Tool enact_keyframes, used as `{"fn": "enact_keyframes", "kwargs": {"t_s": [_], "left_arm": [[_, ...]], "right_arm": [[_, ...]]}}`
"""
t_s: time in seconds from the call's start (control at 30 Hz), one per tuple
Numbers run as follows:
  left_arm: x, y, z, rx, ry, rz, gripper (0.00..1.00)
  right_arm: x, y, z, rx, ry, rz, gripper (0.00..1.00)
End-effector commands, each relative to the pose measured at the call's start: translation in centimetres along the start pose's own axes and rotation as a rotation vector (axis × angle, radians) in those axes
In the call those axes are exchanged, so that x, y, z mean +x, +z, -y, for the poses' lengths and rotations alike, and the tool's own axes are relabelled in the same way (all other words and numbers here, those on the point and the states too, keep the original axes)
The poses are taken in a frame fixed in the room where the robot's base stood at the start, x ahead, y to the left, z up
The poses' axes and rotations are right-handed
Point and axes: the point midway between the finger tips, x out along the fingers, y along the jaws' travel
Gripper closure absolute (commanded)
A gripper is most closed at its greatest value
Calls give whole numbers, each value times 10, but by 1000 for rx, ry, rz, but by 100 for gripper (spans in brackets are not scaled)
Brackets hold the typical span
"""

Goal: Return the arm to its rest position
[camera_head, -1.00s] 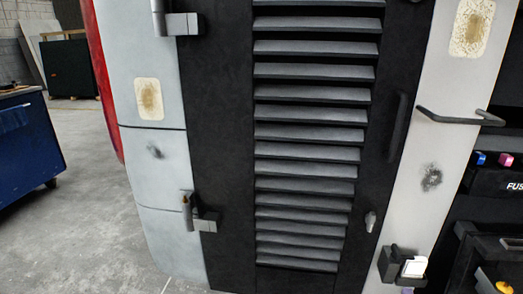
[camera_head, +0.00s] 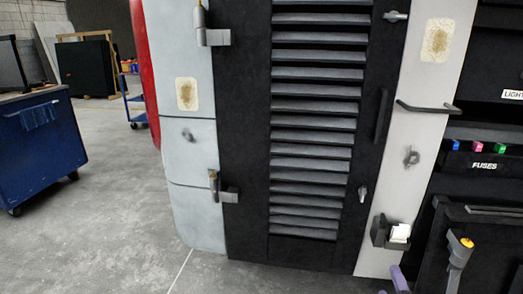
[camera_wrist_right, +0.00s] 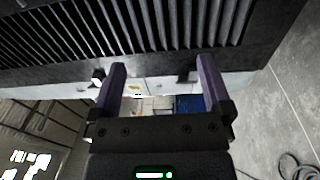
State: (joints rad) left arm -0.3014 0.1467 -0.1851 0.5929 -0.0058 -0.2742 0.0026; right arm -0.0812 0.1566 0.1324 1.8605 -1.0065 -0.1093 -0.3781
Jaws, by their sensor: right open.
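My right gripper (camera_wrist_right: 162,64) is open, with its two purple fingers spread and nothing between them in the right wrist view. In the head view a purple piece (camera_head: 400,281), which looks like one of its fingers, shows at the bottom edge, in front of the coach's foot. The rest of my right arm is not clearly seen. The black louvred door (camera_head: 310,130) is shut, and its slats (camera_wrist_right: 130,25) fill the top of the wrist view, apart from the fingers. My left gripper is not in view.
A blue cart (camera_head: 40,150) stands at the left on open grey floor (camera_head: 110,220). A small box (camera_head: 390,232) and a bar handle (camera_head: 428,108) stick out from the pale panel at the right. A yellow-topped grey part (camera_head: 458,255) stands at the lower right.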

Motion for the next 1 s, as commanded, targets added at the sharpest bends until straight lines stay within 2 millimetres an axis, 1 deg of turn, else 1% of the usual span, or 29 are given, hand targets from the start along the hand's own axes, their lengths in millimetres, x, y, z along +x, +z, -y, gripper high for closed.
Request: {"fn": "enact_keyframes", "kwargs": {"t_s": [0.03, 0.17, 0.27, 0.3, 0.37, 0.4, 0.47, 0.5, 0.57, 0.63, 0.77, 0.8, 0.87, 0.9, 0.93, 1.0], "left_arm": [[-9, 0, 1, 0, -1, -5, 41], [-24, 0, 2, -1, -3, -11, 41], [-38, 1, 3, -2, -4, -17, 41], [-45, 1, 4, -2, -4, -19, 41], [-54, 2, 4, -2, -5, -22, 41], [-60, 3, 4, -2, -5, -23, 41], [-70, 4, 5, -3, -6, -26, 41], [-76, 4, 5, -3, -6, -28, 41], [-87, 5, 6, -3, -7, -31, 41], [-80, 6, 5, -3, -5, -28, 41], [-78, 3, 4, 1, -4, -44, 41], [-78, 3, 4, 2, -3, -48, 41], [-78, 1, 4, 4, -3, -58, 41], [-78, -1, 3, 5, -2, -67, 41], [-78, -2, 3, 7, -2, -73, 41], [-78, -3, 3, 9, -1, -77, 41]], "right_arm": [[10, -3, -14, -3, 14, -9, 0], [37, -12, -40, -19, 44, -37, 0], [64, -18, -69, -42, 72, -59, 0], [75, -20, -83, -54, 85, -65, 0], [91, -22, -103, -74, 102, -74, 0], [102, -23, -118, -89, 114, -78, 0], [118, -23, -142, -113, 132, -81, 0], [129, -22, -160, -131, 145, -81, 0], [145, -19, -187, -160, 163, -76, 0], [146, -18, -173, 55, 123, -80, 0], [146, -16, -158, 557, 33, -82, 0], [146, -17, -154, 718, 1, -82, 0], [146, -20, -148, 962, -53, -79, 0], [146, -23, -143, 1128, -92, -75, 0], [144, -25, -136, 1233, -127, -66, 0], [128, -22, -80, 1203, -223, 15, 0]]}}
